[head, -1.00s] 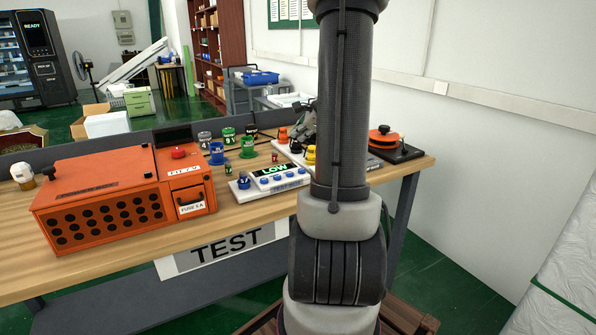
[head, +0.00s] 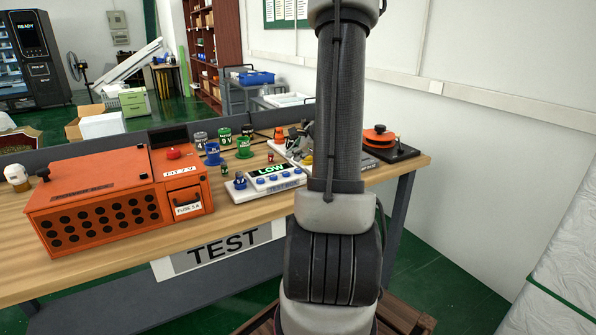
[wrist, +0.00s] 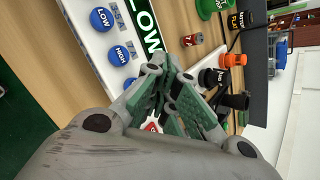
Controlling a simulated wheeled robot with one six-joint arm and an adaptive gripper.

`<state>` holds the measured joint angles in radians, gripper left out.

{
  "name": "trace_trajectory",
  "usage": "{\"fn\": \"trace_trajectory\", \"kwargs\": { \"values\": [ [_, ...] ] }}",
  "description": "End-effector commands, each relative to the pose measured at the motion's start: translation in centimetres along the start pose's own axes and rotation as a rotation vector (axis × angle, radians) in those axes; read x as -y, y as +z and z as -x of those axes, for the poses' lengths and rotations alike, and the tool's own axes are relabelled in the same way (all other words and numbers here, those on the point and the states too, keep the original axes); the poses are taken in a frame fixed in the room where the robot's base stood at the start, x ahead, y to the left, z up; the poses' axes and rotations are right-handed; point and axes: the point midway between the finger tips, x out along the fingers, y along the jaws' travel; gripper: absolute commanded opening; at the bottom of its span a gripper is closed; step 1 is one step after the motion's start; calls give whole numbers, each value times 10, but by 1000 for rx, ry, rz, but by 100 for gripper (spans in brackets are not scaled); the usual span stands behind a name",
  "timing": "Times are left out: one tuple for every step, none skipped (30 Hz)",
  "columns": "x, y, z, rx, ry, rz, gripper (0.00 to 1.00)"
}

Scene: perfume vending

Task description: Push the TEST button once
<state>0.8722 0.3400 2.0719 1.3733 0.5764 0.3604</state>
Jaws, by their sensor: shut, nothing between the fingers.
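A white panel with a green LOW display (head: 271,169) and several blue buttons (head: 262,182) lies on the table. In the wrist view, one blue button reads LOW (wrist: 101,19) and one reads HIGH (wrist: 119,55). A further blue button shows partly beside my gripper. I cannot read a TEST label on any button; the word TEST is on a sign (head: 222,247) on the table front. My gripper (wrist: 163,70) is shut and empty, its tips by the display edge in the wrist view. In the head view my arm mostly hides it.
Blue (head: 213,153) and green (head: 244,147) spools stand behind. A black-and-orange device (head: 379,137) sits at the right table end. Bare wood lies in front of the panel.

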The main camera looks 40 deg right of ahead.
Motion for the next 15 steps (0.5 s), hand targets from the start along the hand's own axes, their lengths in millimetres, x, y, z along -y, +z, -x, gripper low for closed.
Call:
{"fn": "trace_trajectory", "kwargs": {
  "values": [
    [-3, -3, -3, -1, 2, -3, 0],
    [-4, -4, -5, -1, 1, -2, 0],
    [-5, -5, -6, -1, 0, -2, 0],
    [-6, -6, -7, -1, 0, -1, 0],
    [-6, -7, -8, -1, 0, 0, 0],
    [-7, -8, -9, -1, 0, -1, 0],
    [-7, -8, -10, -1, 0, -1, 0],
    [-8, -8, -10, -1, 0, -1, 0],
    [-8, -8, -11, -1, 0, -1, 0],
    [-8, -8, -11, -1, 0, -1, 0],
    [-8, -8, -11, -1, 0, -1, 0],
    [-8, -8, -11, -1, 0, -1, 0],
    [-8, -8, -11, -1, 0, -1, 0],
    [-8, -8, -11, -1, 0, 0, 0],
    [-8, -8, -11, -1, 0, 0, 0]
  ]
}}
